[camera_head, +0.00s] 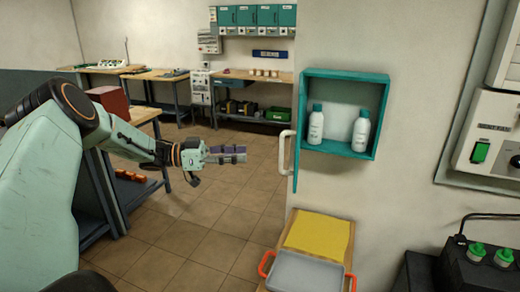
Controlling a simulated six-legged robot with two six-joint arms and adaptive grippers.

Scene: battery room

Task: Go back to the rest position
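My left arm reaches in from the left, and my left gripper (236,154) points right over the open floor area. Its fingers are seen side-on and close together, so I cannot tell whether they are open or shut. I see no object clearly held in them. The gripper is apart from the wall cabinet (347,77) and to the left of its door handle (283,152). My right gripper is out of the picture.
The teal cabinet is open, its door edge-on at the left, with two white bottles (316,125) (361,131) inside. Below are a yellow mat (318,236) and a grey tray (306,272) with orange handles. A red box (109,99) stands on a left workbench. Tiled floor (205,225) is clear.

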